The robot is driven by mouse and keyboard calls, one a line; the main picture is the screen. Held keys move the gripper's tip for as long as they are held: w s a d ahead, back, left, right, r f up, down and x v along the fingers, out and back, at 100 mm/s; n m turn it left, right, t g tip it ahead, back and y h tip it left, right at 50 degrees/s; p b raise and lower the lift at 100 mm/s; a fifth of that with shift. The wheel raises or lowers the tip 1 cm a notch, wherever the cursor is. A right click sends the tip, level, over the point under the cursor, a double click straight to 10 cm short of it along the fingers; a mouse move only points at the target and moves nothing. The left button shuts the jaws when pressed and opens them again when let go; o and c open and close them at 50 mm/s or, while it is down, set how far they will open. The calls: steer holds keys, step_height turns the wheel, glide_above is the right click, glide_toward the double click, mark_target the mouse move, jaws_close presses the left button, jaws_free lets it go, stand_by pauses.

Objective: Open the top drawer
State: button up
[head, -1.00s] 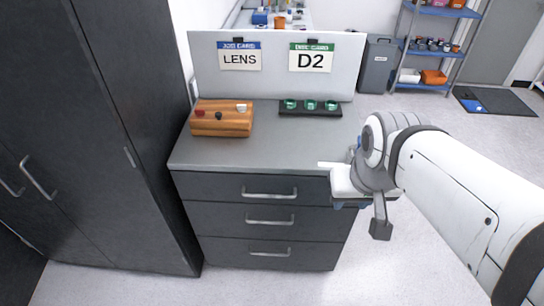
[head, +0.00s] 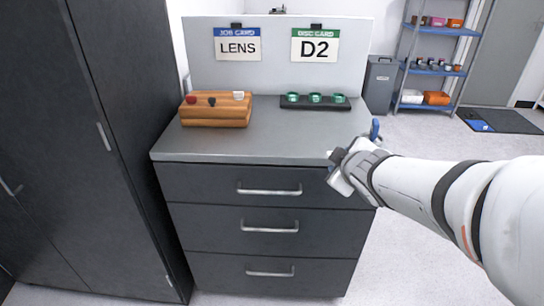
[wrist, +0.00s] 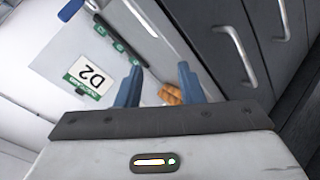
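The top drawer (head: 215,183) is the uppermost of three dark drawers under a grey worktop, and it is closed. Its silver bar handle (head: 269,191) is bare in the head view. My gripper (head: 342,172) is at the cabinet's right front corner, right of that handle and near the worktop edge. In the wrist view my gripper's two blue fingers (wrist: 158,78) are apart with nothing between them. A bar handle (wrist: 230,48), apparently the top drawer's, shows right of the fingers. The fingertips are hard to make out in the head view.
The middle drawer (head: 215,222) and bottom drawer (head: 215,272) are closed. A wooden block (head: 215,113) and a dark tray with green discs (head: 315,106) stand on the worktop. A tall dark cabinet (head: 110,80) is close on the left. The floor in front is clear.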

steer(key=w+a+f+n+t+y+b, duration=0.1)
steer(key=w+a+f+n+y+b, duration=0.15)
steer(key=f+b, duration=0.2)
steer(key=w+a+f+n+t+y+b, duration=0.1)
steer(key=a+f+n+y+b, duration=0.1)
steer(key=f+n+b, duration=0.25)
steer(key=n+g+y+b, duration=0.2)
steer(key=n+y+b, duration=0.3)
steer(key=n+b, duration=0.1)
glide_toward(267, 192)
steer(key=w, duration=0.1)
steer(key=w+f, duration=0.1)
steer(key=w, duration=0.1)
steer(key=shift+n+y, duration=0.4)
steer(key=shift+y, duration=0.15)
steer(key=b+x, duration=0.1)
steer(key=x, duration=0.1)
steer(key=b+x, duration=0.1)
steer(key=x, duration=0.2)
steer(key=b+x, duration=0.1)
steer(key=x, duration=0.2)
steer(key=shift+s+a+f, duration=0.2)
steer(key=shift+s+a, duration=0.15)
steer(key=shift+a, duration=0.05)
steer(key=shift+c, duration=0.2)
jaws_close()
